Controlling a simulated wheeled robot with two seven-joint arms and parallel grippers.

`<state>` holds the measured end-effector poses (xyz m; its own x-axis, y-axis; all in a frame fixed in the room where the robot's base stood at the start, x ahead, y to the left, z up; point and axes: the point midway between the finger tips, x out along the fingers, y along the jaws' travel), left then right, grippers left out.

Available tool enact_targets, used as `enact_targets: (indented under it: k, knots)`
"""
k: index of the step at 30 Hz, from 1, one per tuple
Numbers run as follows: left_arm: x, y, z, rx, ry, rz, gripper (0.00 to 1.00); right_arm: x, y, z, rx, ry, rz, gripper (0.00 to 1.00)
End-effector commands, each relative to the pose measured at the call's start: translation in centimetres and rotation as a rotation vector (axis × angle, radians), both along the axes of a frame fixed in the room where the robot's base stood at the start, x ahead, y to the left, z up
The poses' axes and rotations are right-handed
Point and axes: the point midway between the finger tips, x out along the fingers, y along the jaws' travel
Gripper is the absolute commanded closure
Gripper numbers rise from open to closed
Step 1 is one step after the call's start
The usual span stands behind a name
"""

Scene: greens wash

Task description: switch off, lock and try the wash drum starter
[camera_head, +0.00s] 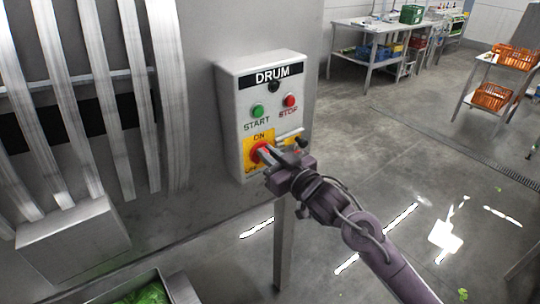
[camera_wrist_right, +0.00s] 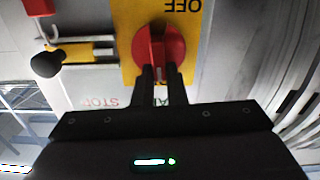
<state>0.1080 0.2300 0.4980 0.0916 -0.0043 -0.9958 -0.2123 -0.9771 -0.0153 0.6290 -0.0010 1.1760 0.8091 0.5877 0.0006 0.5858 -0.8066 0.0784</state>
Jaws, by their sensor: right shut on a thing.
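The drum starter (camera_head: 233,110) is a pale grey box on a steel panel, with a black DRUM label, a green START button (camera_head: 258,111) and a red STOP button (camera_head: 290,100). Low on its front is a yellow ON/OFF plate (camera_head: 260,135) with a red rotary switch (camera_head: 256,152). My right gripper (camera_head: 266,151) is shut on the red switch. In the right wrist view, its two fingers grip the red switch (camera_wrist_right: 160,45), below upside-down OFF lettering. The fingers hide part of the switch, and I cannot tell its setting. My left gripper is not in view.
Beside the switch, the right wrist view shows a yellow-and-black piece (camera_wrist_right: 75,53) on a pale bracket and a red piece (camera_wrist_right: 38,7) near the corner. A grey box (camera_head: 70,240) and a bin of greens (camera_head: 180,288) stand lower left.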

Motion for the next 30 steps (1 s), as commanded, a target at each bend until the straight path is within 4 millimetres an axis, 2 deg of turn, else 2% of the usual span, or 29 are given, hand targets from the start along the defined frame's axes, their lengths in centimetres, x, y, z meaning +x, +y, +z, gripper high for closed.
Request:
enact_targets:
  k: [17,30]
  knots:
    - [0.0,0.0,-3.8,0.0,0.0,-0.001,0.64,-0.5,0.7,-0.7,-0.404,-0.292,0.0,1.0]
    - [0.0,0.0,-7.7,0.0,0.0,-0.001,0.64,-0.8,1.2,-1.4,-0.743,-0.539,0.0,1.0]
